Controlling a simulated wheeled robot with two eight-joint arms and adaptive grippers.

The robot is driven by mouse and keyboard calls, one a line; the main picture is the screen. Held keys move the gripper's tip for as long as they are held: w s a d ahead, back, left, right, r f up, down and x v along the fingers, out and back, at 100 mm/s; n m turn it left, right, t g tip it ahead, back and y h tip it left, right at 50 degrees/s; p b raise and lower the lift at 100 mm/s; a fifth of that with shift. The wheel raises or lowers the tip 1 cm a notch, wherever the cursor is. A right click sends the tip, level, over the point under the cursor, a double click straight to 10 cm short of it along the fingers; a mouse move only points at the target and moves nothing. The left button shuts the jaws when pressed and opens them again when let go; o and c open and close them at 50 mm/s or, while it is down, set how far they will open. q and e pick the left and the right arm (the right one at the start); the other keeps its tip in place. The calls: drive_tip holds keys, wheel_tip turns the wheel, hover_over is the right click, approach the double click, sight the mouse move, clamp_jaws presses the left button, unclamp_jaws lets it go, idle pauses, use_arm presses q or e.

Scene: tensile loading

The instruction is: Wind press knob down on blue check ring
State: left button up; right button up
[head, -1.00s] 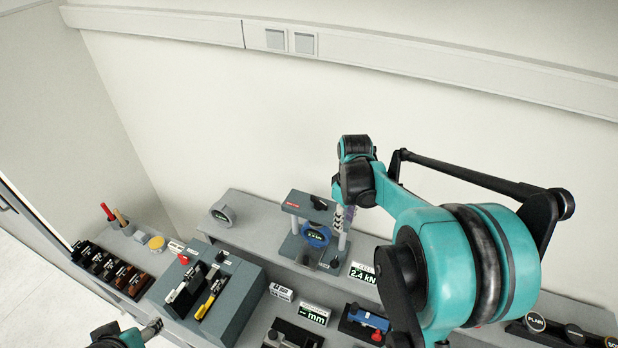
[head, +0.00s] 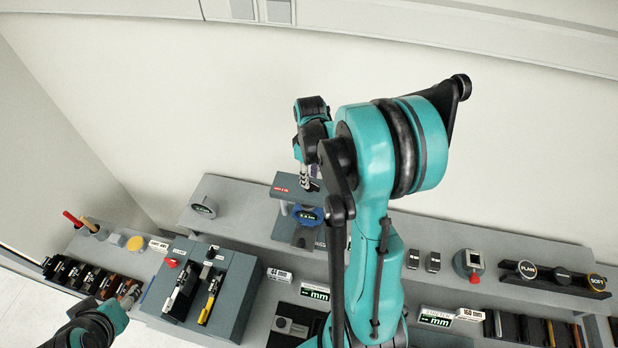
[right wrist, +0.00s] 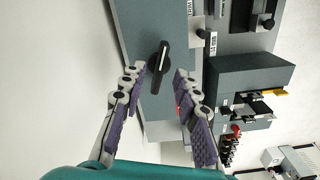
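The press stands on the back shelf in the head view, with a grey top plate (head: 284,190) and a blue ring (head: 309,215) with a small display below it. My right gripper (head: 306,178) is over the top plate. In the right wrist view, the black press knob (right wrist: 159,58) with a white line lies on the grey plate. My right gripper (right wrist: 160,74) is open there, with its purple-padded fingers on either side of the knob and apart from it. The ring is not clear in that view. Part of my left arm shows at the head view's lower left; its fingers cannot be made out.
A grey two-slot block (head: 236,285) with a red knob stands in front and left of the press. A round grey gauge (head: 204,208) sits on the shelf's left end. Labelled discs (head: 527,269) stand at right. My right arm hides the shelf's middle.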

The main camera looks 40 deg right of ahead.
drive_tip(key=shift+w+f, duration=0.2)
drive_tip(key=shift+f, duration=0.35)
drive_tip(key=shift+w+f, duration=0.15)
drive_tip(key=shift+f, duration=0.35)
drive_tip(key=shift+s+f, duration=0.1)
drive_tip(key=shift+f, duration=0.05)
use_arm(q)
drive_tip(key=shift+r, duration=0.15)
use_arm(e)
drive_tip(key=shift+s, duration=0.2)
drive_tip(key=shift+c, duration=0.4)
drive_tip(key=shift+w, duration=0.1)
clamp_jaws()
use_arm(q)
drive_tip(key=shift+w, duration=0.15)
